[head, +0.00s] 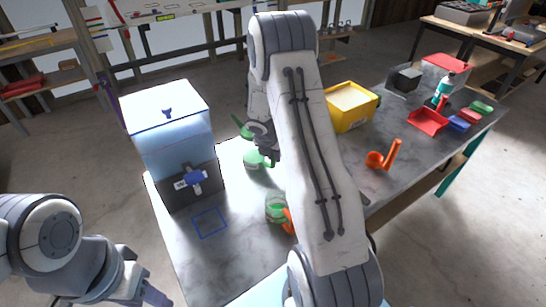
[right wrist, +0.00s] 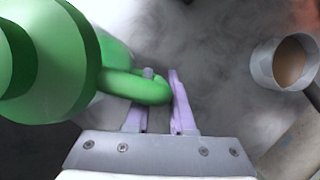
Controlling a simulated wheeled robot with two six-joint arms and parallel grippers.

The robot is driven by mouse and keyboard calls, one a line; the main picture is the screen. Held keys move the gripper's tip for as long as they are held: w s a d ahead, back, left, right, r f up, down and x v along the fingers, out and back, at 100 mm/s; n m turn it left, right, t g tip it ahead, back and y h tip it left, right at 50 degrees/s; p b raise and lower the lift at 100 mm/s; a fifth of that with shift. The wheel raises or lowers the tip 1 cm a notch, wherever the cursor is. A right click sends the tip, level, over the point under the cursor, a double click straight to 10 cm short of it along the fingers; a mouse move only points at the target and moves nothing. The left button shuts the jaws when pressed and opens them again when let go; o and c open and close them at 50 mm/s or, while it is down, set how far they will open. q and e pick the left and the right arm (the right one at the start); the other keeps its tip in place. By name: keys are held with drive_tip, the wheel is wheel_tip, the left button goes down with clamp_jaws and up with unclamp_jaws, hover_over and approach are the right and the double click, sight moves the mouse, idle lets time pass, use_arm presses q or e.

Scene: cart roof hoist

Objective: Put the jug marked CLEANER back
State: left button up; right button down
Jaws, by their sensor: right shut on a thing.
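A green jug (right wrist: 70,60) fills the left of the right wrist view, its looped handle reaching between my right gripper's purple fingers (right wrist: 161,85). The gripper is shut on that handle. In the head view my right gripper (head: 262,138) is over the table beside the dispenser, partly hidden by my own arm. Green parts (head: 258,159) show just below it, apparently the jug. No CLEANER marking can be read. My left gripper (head: 153,294) is at the bottom left, mostly cut off, away from the jug.
A blue-and-white dispenser tank (head: 170,140) stands left on the grey table, behind a blue square outline (head: 210,222). A green item with orange (head: 277,208) is nearer. A yellow box (head: 351,108), an orange scoop (head: 384,156) and a red tray (head: 427,121) are to the right.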

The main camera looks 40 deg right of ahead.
drive_tip(key=c, duration=0.8)
unclamp_jaws()
drive_tip(key=shift+f, duration=0.15)
drive_tip(key=shift+o, duration=0.2)
drive_tip(key=shift+r, duration=0.5)
drive_tip(key=p+v, duration=0.3)
drive_tip(key=v, duration=0.8)
drive_tip(key=shift+a+r, duration=0.2)
